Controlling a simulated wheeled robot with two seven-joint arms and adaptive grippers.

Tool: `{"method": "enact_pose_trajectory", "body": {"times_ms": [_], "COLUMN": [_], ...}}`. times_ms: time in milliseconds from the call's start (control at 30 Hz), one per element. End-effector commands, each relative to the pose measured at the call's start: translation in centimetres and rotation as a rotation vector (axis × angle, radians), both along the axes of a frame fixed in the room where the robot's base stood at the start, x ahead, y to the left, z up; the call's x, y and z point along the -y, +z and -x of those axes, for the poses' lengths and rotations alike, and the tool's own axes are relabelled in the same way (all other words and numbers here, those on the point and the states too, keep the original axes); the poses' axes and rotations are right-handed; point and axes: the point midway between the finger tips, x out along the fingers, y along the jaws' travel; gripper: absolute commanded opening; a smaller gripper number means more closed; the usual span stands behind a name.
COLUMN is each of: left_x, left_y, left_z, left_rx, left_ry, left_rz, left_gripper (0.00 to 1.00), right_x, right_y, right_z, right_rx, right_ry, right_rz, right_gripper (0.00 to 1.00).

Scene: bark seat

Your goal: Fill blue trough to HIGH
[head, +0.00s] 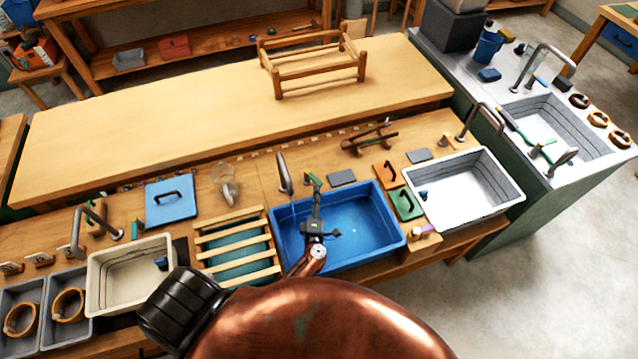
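The blue trough (375,228) is set in the near bench at the middle of the head view. Its inside is plain blue; I cannot make out a water level or level marks. A grey spout (285,174) rises at its back left corner. A small green-tipped piece (314,180) stands behind its back rim, close to my gripper's far end. My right gripper is not in view.
A white basin (465,195) is to the right, with a green block (406,204) and an orange block (388,174) between. A slatted rack (237,246) and a cream basin (130,274) are to the left. A blue lidded panel (170,201) lies behind. The back table is mostly clear.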

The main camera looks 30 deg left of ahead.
Motion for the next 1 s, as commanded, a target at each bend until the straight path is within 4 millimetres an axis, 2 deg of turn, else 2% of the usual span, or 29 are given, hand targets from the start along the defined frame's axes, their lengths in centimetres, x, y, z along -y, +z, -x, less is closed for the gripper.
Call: {"method": "enact_pose_trajectory", "body": {"times_ms": [200, 400, 767, 1000], "left_x": [-1.7, -2.6, -2.9, -2.8], "left_y": [0.2, 0.1, 0.1, 0.1], "left_z": [-3.3, -5.2, -5.6, -5.6], "left_rx": [0.002, 0.000, 0.000, 0.000], "left_ry": [-0.001, -0.002, -0.001, -0.001], "left_rz": [-0.003, -0.002, 0.000, 0.000], "left_gripper": [0.26, 0.26, 0.26, 0.10], "right_x": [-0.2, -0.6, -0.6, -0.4], "right_y": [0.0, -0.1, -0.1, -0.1], "right_z": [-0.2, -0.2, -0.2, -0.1], "right_rx": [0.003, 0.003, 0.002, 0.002], "right_ry": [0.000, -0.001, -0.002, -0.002], "right_rz": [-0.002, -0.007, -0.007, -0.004], "right_gripper": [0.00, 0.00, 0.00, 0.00]}}
